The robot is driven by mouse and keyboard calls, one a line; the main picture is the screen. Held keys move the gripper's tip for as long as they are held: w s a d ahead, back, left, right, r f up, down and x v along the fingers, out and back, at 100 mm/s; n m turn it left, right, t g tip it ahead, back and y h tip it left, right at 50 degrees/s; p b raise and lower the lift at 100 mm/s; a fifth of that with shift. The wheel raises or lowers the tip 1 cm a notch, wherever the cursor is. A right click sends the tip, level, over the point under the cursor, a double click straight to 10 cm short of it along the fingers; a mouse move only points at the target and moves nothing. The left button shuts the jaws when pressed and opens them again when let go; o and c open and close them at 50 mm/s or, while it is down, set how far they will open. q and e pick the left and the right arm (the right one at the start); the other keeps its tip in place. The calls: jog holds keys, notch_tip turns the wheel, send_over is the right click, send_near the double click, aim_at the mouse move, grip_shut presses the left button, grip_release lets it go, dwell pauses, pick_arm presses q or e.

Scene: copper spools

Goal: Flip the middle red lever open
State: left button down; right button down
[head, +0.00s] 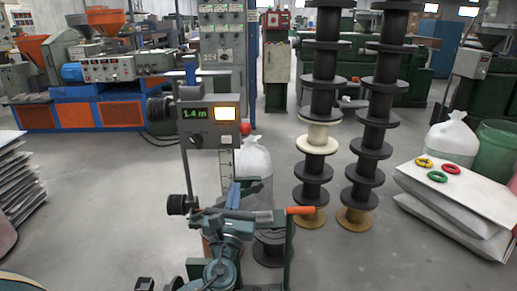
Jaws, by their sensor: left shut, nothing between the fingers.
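A winding machine stands in front of me in the head view, with a grey control box (208,139) showing "1.4 m" on its post. A red-orange handle (300,210) sticks out to the right at the middle of the machine, about level. A small red knob (246,128) shows at the right side of the box. I cannot tell for certain which of these is the middle red lever. My left gripper (145,284) seems to be the small dark part at the bottom edge, left of and apart from the teal clamp part (220,272). It is shut and empty. My right gripper is out of view.
Black spools (273,248) stand low behind the machine. Two tall spool stacks (316,144) rise at right of centre. White sacks and boards (465,190) with coloured rings lie at the right. Stacked sheets (18,180) stand at the left. The floor at left of the machine is clear.

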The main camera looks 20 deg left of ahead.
aim_at(246, 126)
pick_arm(q)
jog(key=shift+r, duration=0.15)
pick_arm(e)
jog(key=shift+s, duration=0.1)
pick_arm(q)
jog(key=r+p+x, duration=0.1)
jog(key=r+x, duration=0.1)
jog(key=x, duration=1)
jog(key=shift+d+r+p, duration=0.25)
jog(key=shift+r+p, duration=0.05)
jog(key=shift+r, duration=0.15)
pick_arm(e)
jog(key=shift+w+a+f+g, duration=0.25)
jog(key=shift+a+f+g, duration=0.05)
pick_arm(q)
jog(key=shift+s, duration=0.1)
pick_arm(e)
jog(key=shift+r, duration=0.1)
